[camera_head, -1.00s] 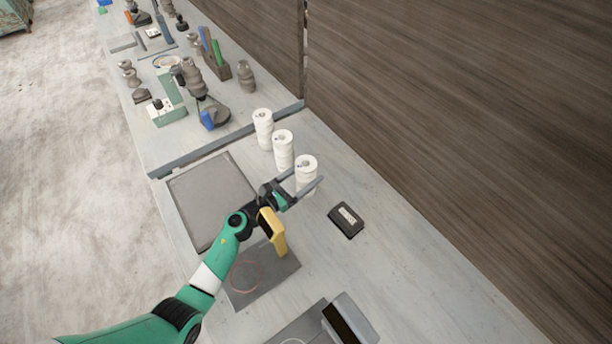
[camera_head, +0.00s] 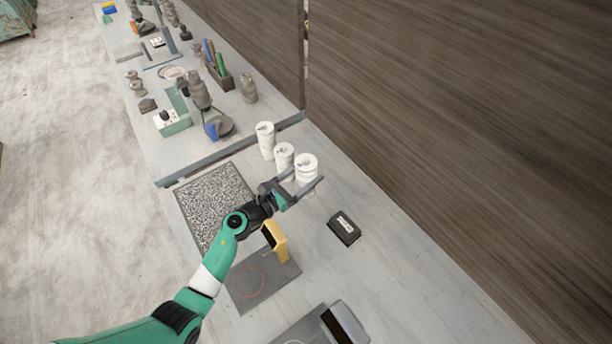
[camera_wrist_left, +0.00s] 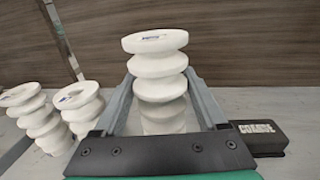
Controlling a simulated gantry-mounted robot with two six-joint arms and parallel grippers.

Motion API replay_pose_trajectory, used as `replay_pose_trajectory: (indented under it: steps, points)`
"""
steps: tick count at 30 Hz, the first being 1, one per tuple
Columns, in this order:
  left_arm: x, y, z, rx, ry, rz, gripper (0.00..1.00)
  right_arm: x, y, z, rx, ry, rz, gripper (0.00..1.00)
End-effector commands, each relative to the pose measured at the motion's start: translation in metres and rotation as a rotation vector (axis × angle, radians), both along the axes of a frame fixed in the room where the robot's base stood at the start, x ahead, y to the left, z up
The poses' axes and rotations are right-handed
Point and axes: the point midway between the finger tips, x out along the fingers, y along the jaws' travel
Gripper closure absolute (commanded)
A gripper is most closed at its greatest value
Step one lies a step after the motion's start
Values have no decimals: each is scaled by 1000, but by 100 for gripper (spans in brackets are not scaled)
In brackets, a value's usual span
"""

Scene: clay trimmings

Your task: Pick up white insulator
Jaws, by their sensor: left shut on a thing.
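Three white ribbed insulators stand in a row on the grey table. The nearest insulator (camera_head: 306,163) is between the fingers of my left gripper (camera_head: 306,186). In the left wrist view this insulator (camera_wrist_left: 158,80) stands upright between the two grey fingers, and the gripper (camera_wrist_left: 160,100) is shut on it. Its lower end is hidden behind the gripper body. The middle insulator (camera_head: 284,153) and the far insulator (camera_head: 265,140) stand beyond it, apart from the gripper. My right gripper is not in view.
A black labelled box (camera_head: 344,227) lies right of the gripper. A speckled mat (camera_head: 213,200) and a yellow device (camera_head: 278,240) on a dark plate are left and nearer. A brown wall (camera_head: 450,130) borders the table's right side. A second bench (camera_head: 180,150) holds several tools.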

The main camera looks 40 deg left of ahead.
Motion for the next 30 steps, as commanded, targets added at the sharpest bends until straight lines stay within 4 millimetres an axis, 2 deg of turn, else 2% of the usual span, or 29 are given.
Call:
replay_pose_trajectory:
  steps: [1, 6, 12, 15, 18, 22, 27, 30]
  points:
    - [0, 0, 38, 3, -6, 0, 100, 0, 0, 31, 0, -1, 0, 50]
    - [1, 1, 106, 3, -8, 1, 100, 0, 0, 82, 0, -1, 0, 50]
    - [1, 1, 170, 2, -7, 1, 100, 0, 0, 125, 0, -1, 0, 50]
    - [1, 1, 193, 2, -7, 0, 100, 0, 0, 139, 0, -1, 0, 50]
    - [1, 1, 208, 2, -6, 1, 100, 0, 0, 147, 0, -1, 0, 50]
    - [1, 1, 218, 1, -6, 1, 100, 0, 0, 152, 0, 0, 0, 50]
    - [1, 0, 220, 0, -5, -1, 100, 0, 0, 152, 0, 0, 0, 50]
    - [-2, -4, 212, -2, -2, -5, 100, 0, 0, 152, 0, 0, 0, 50]
